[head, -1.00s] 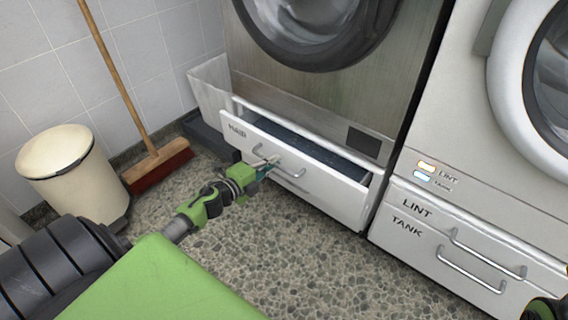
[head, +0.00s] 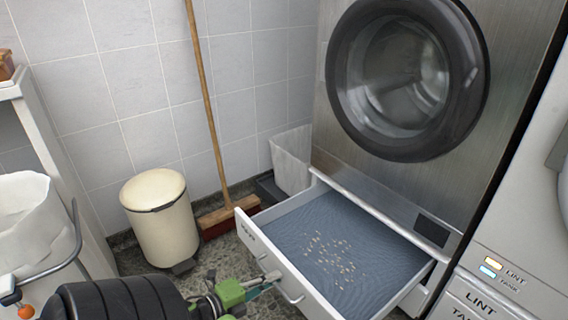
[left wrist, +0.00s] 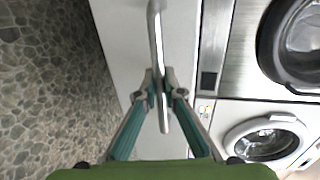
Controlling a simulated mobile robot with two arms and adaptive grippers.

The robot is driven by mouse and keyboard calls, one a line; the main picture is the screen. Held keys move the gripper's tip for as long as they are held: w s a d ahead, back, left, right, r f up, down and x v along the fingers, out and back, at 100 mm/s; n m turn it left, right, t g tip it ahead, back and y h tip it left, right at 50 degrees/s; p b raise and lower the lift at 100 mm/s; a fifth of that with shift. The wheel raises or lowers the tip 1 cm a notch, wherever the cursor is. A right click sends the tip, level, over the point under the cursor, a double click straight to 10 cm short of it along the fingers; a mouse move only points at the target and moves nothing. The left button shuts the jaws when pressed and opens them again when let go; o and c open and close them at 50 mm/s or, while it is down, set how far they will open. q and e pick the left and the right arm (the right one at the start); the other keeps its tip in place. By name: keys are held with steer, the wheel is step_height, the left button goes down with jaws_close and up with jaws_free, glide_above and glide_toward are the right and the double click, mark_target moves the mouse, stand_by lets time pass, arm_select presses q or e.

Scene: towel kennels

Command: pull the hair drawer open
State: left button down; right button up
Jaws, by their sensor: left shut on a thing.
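The hair drawer (head: 262,262) stands well out from under the steel washer in the head view. Its white front faces the floor area, and its blue-grey inside (head: 350,235) shows with many small pale bits on it. My left gripper (head: 272,280) is at the drawer's front, shut on the metal handle (head: 292,296). In the left wrist view the handle (left wrist: 156,35) runs between the two teal fingers, whose tips (left wrist: 160,78) close on it. The drawer's front corner at the bottom of the head view is cut off. My right gripper is not in view.
A cream bin (head: 162,225) and a broom (head: 212,125) stand left of the drawer by the tiled wall. A white lined basket (head: 30,225) is at far left. A second machine with a lint tank drawer (head: 480,300) stands close on the right.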

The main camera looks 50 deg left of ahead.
arm_select(q)
steer(key=shift+s, duration=0.5)
steer(key=c, duration=2.2)
jaws_free()
steer(key=shift+o, duration=0.2)
steer(key=v, duration=1.2)
steer(key=shift+a, duration=0.1)
